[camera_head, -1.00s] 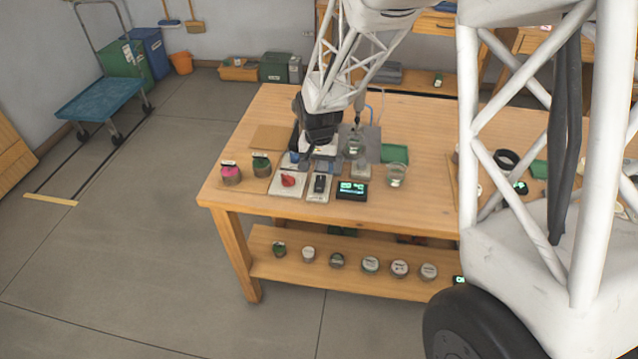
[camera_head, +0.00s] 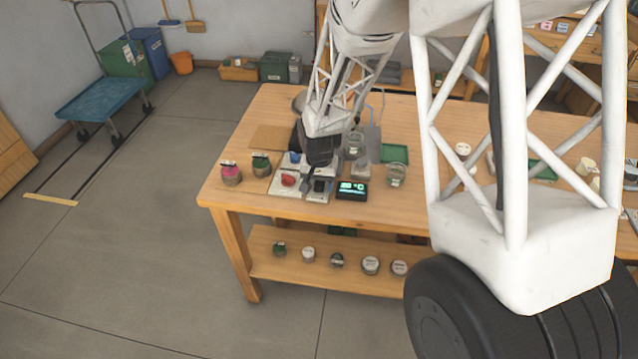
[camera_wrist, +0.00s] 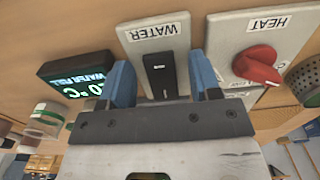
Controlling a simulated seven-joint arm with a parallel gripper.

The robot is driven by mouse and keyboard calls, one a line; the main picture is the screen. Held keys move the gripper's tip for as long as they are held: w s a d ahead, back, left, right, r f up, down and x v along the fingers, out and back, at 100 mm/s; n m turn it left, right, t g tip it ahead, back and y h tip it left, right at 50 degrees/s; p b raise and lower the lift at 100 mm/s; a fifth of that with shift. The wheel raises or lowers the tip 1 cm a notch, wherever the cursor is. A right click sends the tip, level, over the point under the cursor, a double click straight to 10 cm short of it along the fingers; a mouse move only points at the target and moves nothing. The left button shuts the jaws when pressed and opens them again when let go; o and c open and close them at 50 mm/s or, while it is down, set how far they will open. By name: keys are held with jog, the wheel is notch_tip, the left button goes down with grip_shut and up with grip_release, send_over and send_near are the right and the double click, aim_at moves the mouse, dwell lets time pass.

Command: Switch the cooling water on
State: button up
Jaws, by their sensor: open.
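The water switch (camera_wrist: 160,75) is a black rocker on a pale plate labelled WATER (camera_wrist: 153,32) in the wrist view. Whether it is on or off I cannot tell. My gripper (camera_wrist: 163,80) is open, its two blue fingers on either side of the switch, with no visible contact. In the head view my gripper (camera_head: 306,179) is low over the panel at the table's front, partly hiding the switch plate (camera_head: 320,189).
Beside the switch is a HEAT plate with a red knob (camera_wrist: 257,66). On the other side stands a dark display (camera_wrist: 80,78) with green text.

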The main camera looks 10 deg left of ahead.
aim_at(320, 183)
jog(key=c, duration=0.9)
jog(key=shift+w+r+g, duration=0.1)
jog(key=shift+w+g, duration=0.05)
jog(key=shift+g, duration=0.65)
jog(key=o, duration=0.9)
jog(key=shift+r, duration=0.15)
jog(key=shift+w+r, duration=0.15)
jog(key=shift+r, duration=1.1)
jog(key=shift+w+r, duration=0.2)
jog(key=shift+r, duration=1.05)
jog(key=shift+w+r, duration=0.15)
jog(key=shift+r, duration=1.1)
